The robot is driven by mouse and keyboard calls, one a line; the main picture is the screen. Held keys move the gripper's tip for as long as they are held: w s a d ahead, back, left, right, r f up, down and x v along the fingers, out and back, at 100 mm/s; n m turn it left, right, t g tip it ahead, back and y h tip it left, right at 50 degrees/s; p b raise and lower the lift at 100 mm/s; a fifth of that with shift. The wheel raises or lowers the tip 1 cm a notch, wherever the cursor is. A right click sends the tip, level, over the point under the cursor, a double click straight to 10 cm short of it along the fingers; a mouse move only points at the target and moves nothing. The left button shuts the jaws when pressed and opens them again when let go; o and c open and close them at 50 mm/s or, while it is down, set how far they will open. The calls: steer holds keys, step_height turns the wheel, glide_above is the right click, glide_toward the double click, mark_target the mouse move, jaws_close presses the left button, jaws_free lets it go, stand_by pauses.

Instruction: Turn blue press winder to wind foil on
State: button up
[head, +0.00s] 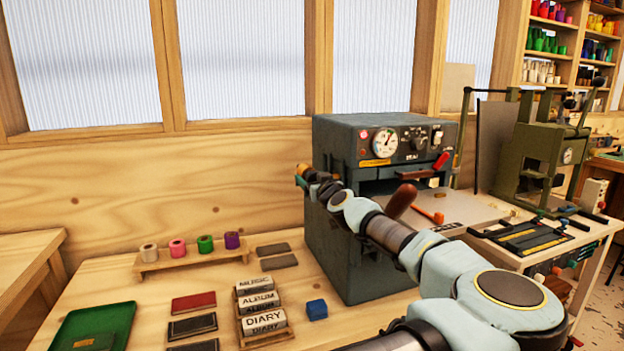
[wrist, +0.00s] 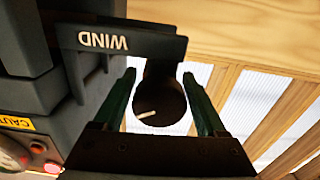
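The blue-grey press (head: 345,225) stands on the bench, with a gauge and knobs on its upper front. In the wrist view, its side carries a dark bracket marked WIND (wrist: 105,41). Below the bracket is a round dark winder knob (wrist: 165,98) with a white line, tilted slightly. My gripper (wrist: 159,75) has its two green fingers on either side of the knob, with light showing between the fingers and the knob. In the head view my gripper (head: 318,186) is at the press's left side, where the winder is mostly hidden.
A wooden rack (head: 190,258) holds several coloured foil rolls. A blue block (head: 316,309), a DIARY stamp block (head: 264,321) and a green tray (head: 92,330) lie on the bench. A green press (head: 541,160) stands at right. The wooden wall is close behind.

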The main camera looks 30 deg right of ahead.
steer(key=c, duration=1.1)
steer(key=shift+o, duration=0.2)
steer(key=shift+f+m+b, duration=0.15)
steer(key=shift+m+b, duration=0.15)
steer(key=shift+b, duration=0.25)
